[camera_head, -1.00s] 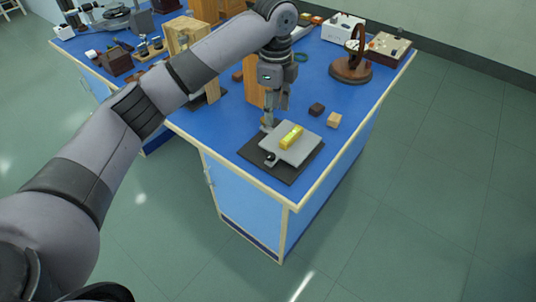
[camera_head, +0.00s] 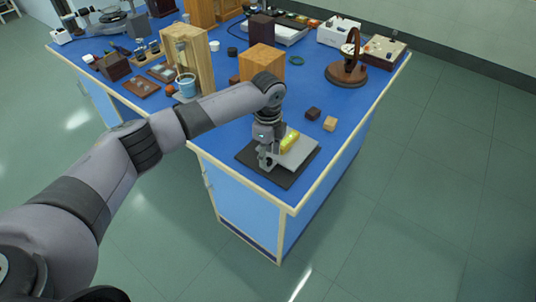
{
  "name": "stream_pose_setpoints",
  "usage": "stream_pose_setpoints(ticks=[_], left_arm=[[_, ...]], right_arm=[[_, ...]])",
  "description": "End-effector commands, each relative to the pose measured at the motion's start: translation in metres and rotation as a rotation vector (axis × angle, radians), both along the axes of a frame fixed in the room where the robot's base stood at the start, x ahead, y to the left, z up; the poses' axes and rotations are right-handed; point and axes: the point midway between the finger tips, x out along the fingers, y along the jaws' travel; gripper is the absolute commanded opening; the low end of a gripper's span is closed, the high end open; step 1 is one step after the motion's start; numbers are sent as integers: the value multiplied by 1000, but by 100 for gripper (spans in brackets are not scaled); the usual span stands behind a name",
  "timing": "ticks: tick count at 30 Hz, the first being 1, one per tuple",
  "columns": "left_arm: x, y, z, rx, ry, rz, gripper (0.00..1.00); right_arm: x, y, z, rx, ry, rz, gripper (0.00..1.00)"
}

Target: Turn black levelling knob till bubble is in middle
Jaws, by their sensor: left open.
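A yellow spirit level (camera_head: 290,141) lies on a light grey plate (camera_head: 303,152), which sits over a dark base (camera_head: 285,181) near the front corner of the blue bench. My left gripper (camera_head: 265,166) points down at the left edge of the grey plate, where the black knob is. The gripper hides the knob, so I cannot tell whether the fingers touch it. The gripper also covers part of the level. The bubble is too small to make out. My right gripper is not in view.
A dark block (camera_head: 313,113) and a light wooden block (camera_head: 330,123) lie behind the plate. A large wooden block (camera_head: 262,63) stands further back, and a brown round stand (camera_head: 347,72) at the back right. The bench's front edge (camera_head: 297,207) is close to the base.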

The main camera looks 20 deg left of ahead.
Motion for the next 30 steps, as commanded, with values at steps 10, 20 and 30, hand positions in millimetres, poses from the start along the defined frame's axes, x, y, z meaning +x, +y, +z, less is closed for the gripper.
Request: stream_pose_setpoints(ticks=[10, 20, 30], left_arm=[[0, 0, -16, 0, -2, -1, 43], [0, 0, -15, 0, -1, 0, 30], [0, 0, -15, 0, -1, 0, 7]], right_arm=[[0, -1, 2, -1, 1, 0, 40], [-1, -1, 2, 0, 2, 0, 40], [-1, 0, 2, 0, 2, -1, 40]])
